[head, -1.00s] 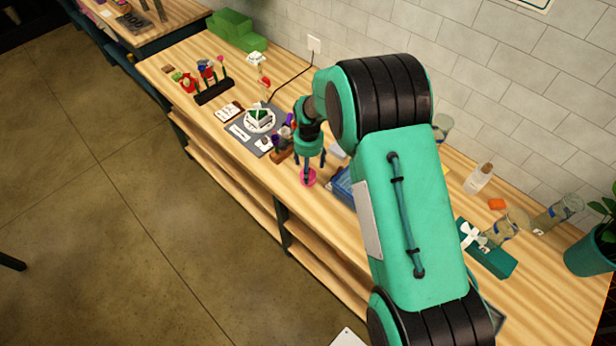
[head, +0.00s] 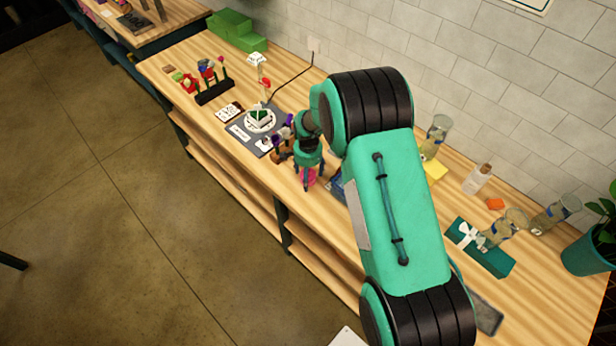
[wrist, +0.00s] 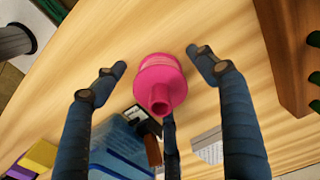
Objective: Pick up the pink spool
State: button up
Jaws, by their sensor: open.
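The pink spool (wrist: 158,80) stands on the wooden bench and lies between the spread fingers of my gripper (wrist: 160,85) in the wrist view. The fingers are open, one on its left and one on its right, with a gap on both sides. A third finger shows below it. In the head view the pink spool (head: 309,178) shows partly behind the fingers of my gripper (head: 308,180), near the bench's front edge.
A blue box (wrist: 118,150) is close to the spool. A dark brown wooden block (wrist: 285,60) is at the right of the wrist view. A teal box with white ribbon (head: 480,248) and glass vases (head: 437,135) stand farther right.

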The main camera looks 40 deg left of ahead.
dwell(0.3)
jog(key=c, duration=1.3)
jog(key=shift+o, duration=0.2)
jog(key=shift+r, duration=0.15)
jog(key=shift+r, duration=0.8)
jog(key=shift+r+b, duration=0.4)
jog(key=shift+r, duration=0.45)
jog(key=s+d, duration=0.3)
jog(key=d, duration=0.1)
jog(key=s+d+r+b, duration=0.1)
jog(key=s+d, duration=0.2)
jog(key=d, duration=0.1)
jog(key=s+d, duration=0.3)
jog(key=d, duration=0.2)
jog(key=shift+r+b, duration=0.2)
jog(key=shift+b, duration=0.2)
